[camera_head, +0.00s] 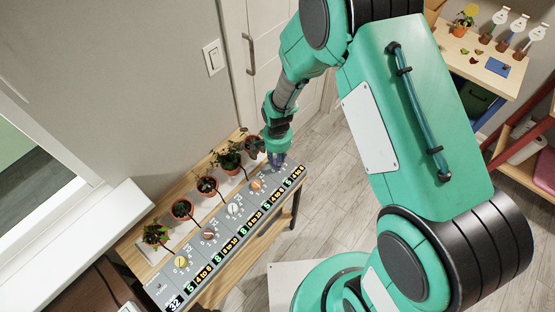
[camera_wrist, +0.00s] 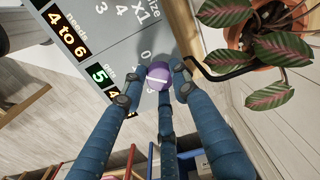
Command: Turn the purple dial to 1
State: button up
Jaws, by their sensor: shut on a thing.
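In the wrist view the purple dial (camera_wrist: 158,72) sits on the grey panel (camera_wrist: 112,50) with a pale line across its top. A 0 is printed close beside it; my fingers cover some of the other scale marks, and I cannot tell which number the line points to. My gripper (camera_wrist: 157,88) has blue fingers closed around the dial, one on the left, one on the right and one below it in the picture. In the head view my gripper (camera_head: 277,158) is at the far right end of the panel and hides the purple dial.
The panel's other dials are yellow (camera_head: 181,262), brown (camera_head: 208,233), white (camera_head: 234,208) and orange (camera_head: 257,184). Several potted plants (camera_head: 182,209) stand along the panel's back edge. A leafy plant (camera_wrist: 258,50) is close to my fingers. A door (camera_head: 250,55) stands behind.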

jog(key=o, duration=1.2)
jog(key=shift+c, duration=0.2)
jog(key=shift+r, duration=0.15)
notch_tip(320, 180, up, 12)
dwell(0.3)
